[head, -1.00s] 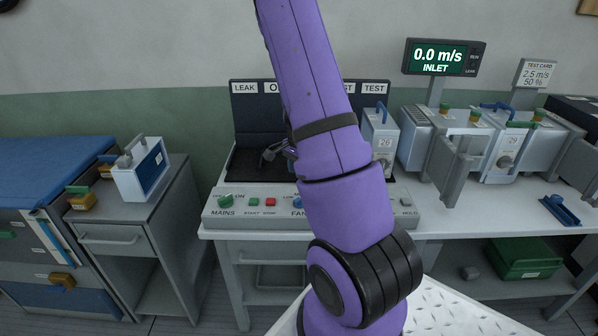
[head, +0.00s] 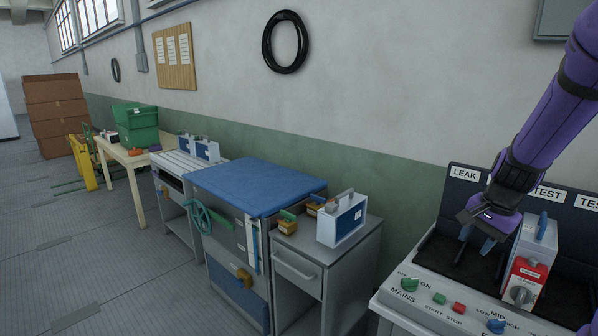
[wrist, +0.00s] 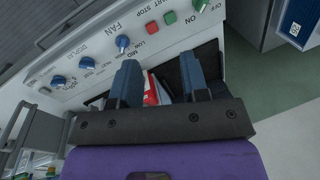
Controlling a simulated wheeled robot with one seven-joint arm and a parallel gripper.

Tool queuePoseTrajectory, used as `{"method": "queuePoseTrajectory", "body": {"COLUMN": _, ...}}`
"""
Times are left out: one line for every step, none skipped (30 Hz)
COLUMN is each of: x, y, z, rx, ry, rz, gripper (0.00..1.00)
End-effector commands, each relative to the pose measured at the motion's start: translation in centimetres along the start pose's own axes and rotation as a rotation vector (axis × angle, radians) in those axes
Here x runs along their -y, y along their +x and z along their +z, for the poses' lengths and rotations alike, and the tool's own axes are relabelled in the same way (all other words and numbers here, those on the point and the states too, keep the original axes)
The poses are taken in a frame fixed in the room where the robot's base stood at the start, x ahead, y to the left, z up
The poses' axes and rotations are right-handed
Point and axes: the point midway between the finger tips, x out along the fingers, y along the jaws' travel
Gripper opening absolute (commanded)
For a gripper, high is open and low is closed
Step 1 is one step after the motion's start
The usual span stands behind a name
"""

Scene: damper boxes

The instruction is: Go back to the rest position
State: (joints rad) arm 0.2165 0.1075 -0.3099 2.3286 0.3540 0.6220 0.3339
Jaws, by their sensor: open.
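My gripper (head: 482,236) hangs from my purple arm at the right of the head view, above the dark trough of the test bench (head: 428,312). In the wrist view its two blue-grey fingers (wrist: 160,84) stand apart with nothing held between them. A grey damper box (head: 541,240) with a handle stands on the bench just right of the gripper. Part of this red and white unit shows beyond the fingers in the wrist view (wrist: 152,92).
A white and blue box (head: 342,222) stands on a grey cabinet left of the bench. A blue-topped cart (head: 255,187) and a table (head: 128,158) with green crates (head: 136,125) stand farther left. The floor (head: 90,250) at the left is clear.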

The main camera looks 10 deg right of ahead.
Motion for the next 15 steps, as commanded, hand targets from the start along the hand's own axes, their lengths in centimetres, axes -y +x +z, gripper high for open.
{"method": "queuePoseTrajectory", "body": {"x": 0.6, "y": -1.5, "z": 1.4, "rx": -0.005, "ry": -0.061, "rz": -0.02, "gripper": 0.41}}
{"method": "queuePoseTrajectory", "body": {"x": 0.9, "y": -2.2, "z": 2.2, "rx": -0.005, "ry": -0.096, "rz": -0.028, "gripper": 0.41}}
{"method": "queuePoseTrajectory", "body": {"x": 1.2, "y": -3.2, "z": 3.2, "rx": -0.009, "ry": -0.144, "rz": -0.039, "gripper": 0.41}}
{"method": "queuePoseTrajectory", "body": {"x": 1.4, "y": -3.9, "z": 3.9, "rx": -0.012, "ry": -0.178, "rz": -0.046, "gripper": 0.41}}
{"method": "queuePoseTrajectory", "body": {"x": 1.5, "y": -4.6, "z": 4.7, "rx": -0.014, "ry": -0.214, "rz": -0.053, "gripper": 0.41}}
{"method": "queuePoseTrajectory", "body": {"x": 1.7, "y": -5.5, "z": 5.7, "rx": -0.02, "ry": -0.263, "rz": -0.062, "gripper": 0.41}}
{"method": "queuePoseTrajectory", "body": {"x": 1.7, "y": -6.1, "z": 6.5, "rx": -0.024, "ry": -0.296, "rz": -0.068, "gripper": 0.41}}
{"method": "queuePoseTrajectory", "body": {"x": 1.8, "y": -6.8, "z": 7.3, "rx": -0.028, "ry": -0.332, "rz": -0.074, "gripper": 0.41}}
{"method": "queuePoseTrajectory", "body": {"x": 1.8, "y": -7.7, "z": 8.3, "rx": -0.036, "ry": -0.381, "rz": -0.081, "gripper": 0.41}}
{"method": "queuePoseTrajectory", "body": {"x": 1.8, "y": -8.3, "z": 9.0, "rx": -0.042, "ry": -0.415, "rz": -0.087, "gripper": 0.41}}
{"method": "queuePoseTrajectory", "body": {"x": 1.8, "y": -8.9, "z": 9.8, "rx": -0.048, "ry": -0.45, "rz": -0.09, "gripper": 0.41}}
{"method": "queuePoseTrajectory", "body": {"x": 1.6, "y": -9.7, "z": 10.8, "rx": -0.057, "ry": -0.497, "rz": -0.095, "gripper": 0.41}}
{"method": "queuePoseTrajectory", "body": {"x": 1.5, "y": -10.3, "z": 11.5, "rx": -0.065, "ry": -0.531, "rz": -0.099, "gripper": 0.41}}
{"method": "queuePoseTrajectory", "body": {"x": 1.4, "y": -10.8, "z": 12.3, "rx": -0.073, "ry": -0.567, "rz": -0.102, "gripper": 0.41}}
{"method": "queuePoseTrajectory", "body": {"x": 1.2, "y": -11.5, "z": 13.3, "rx": -0.084, "ry": -0.613, "rz": -0.105, "gripper": 0.41}}
